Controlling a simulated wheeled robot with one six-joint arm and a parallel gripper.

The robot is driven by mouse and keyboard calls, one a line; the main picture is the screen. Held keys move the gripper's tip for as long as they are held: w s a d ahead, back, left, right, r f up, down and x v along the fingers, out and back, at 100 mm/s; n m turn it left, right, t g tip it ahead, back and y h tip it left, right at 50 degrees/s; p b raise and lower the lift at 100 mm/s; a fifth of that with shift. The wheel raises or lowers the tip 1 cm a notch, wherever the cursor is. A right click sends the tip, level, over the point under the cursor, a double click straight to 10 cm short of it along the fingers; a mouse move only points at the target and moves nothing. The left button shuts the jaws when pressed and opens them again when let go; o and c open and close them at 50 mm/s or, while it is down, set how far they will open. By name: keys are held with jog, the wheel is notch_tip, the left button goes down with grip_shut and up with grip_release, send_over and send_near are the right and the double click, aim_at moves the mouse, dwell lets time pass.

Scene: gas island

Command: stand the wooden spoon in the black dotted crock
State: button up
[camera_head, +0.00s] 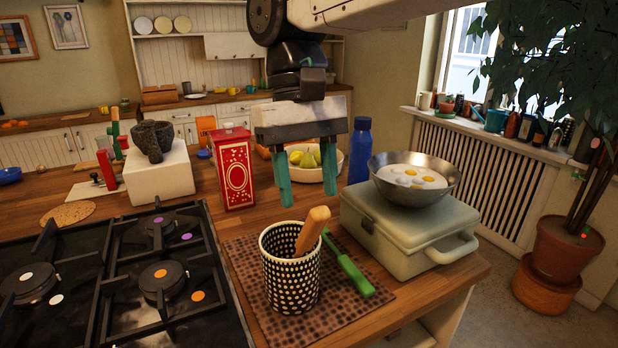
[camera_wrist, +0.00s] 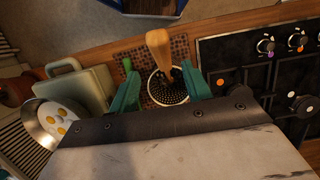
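The black dotted crock (camera_head: 291,272) stands upright on a brown patterned mat near the counter's front edge. The wooden spoon's thick handle (camera_head: 312,230) sticks up out of the crock, leaning to the right; its lower end is hidden inside. In the wrist view the handle (camera_wrist: 158,47) rises from the crock (camera_wrist: 166,94) beyond my fingertips. My gripper (camera_head: 307,188) is above and behind the crock, its teal fingers apart and empty. The wrist view also shows the open fingers (camera_wrist: 160,72), with clear space between each finger and the handle.
A green-handled utensil (camera_head: 350,268) lies on the mat (camera_head: 325,319) right of the crock. A pan of eggs (camera_head: 414,190) sits on a pale green case (camera_head: 405,232) at right. The gas hob (camera_head: 110,282) is at left. A red box (camera_head: 236,170), fruit bowl and blue bottle (camera_head: 360,150) stand behind.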

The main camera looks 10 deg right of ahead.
jog(key=d+v, duration=0.1)
jog(key=v, duration=0.6)
jog(key=s+d+f+m+t, duration=0.1)
jog(key=s+d+f+t, duration=0.1)
jog(key=s+d+f, duration=0.5)
jog(key=s+d+f+m+t, duration=0.2)
jog(key=s+d+f, duration=0.5)
jog(key=d+f, duration=0.4)
jog(key=shift+s+d+y, duration=0.2)
jog(key=shift+d+y, duration=0.1)
jog(key=shift+y, duration=0.1)
jog(key=shift+f, duration=0.1)
